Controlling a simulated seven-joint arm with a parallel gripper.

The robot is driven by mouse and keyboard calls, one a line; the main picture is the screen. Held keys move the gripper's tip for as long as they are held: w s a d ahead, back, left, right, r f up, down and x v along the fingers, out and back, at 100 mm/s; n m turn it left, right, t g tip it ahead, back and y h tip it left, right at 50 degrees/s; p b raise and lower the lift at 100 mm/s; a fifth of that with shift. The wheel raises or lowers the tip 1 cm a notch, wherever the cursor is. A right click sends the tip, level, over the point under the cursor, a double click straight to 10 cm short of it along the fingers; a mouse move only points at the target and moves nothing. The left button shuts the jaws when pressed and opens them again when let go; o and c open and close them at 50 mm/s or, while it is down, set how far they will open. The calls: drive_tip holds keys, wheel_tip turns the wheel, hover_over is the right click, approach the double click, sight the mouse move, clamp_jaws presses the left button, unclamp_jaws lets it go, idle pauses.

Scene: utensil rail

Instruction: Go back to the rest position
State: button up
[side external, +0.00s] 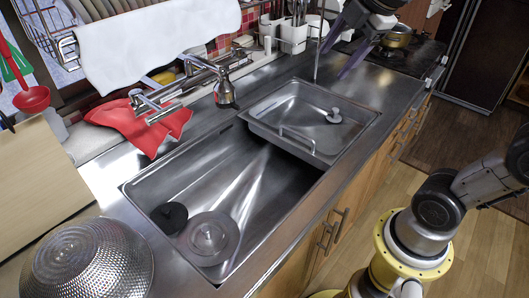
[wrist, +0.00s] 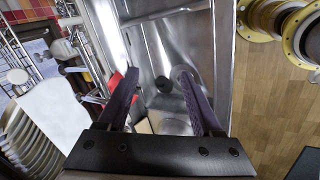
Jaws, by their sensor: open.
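My gripper (side external: 334,62) is at the top of the side external view, above the counter behind the sink's far end. Its two dark purple fingers are spread apart and point down and left. In the wrist view my gripper (wrist: 156,72) shows both fingers apart, with nothing held between them and the sink beyond. A thin upright metal rod (side external: 318,55) shows close to the left finger in the side external view; I cannot tell whether they touch.
The steel sink (side external: 130,190) holds a drain tray (side external: 284,140) at its far end. The faucet (side external: 225,92), red cloth (side external: 140,122) and colander (side external: 88,262) are around it. White utensil holders (side external: 293,38) and a pot (side external: 398,38) stand near my gripper.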

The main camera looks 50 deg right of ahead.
drive_tip(key=s+a+f+m, duration=0.3)
drive_tip(key=s+f+m, duration=0.7)
drive_tip(key=m, duration=0.4)
drive_tip(key=shift+s+a+f+y, duration=0.2)
drive_tip(key=shift+s+f+y, duration=0.1)
drive_tip(key=shift+s, duration=0.25)
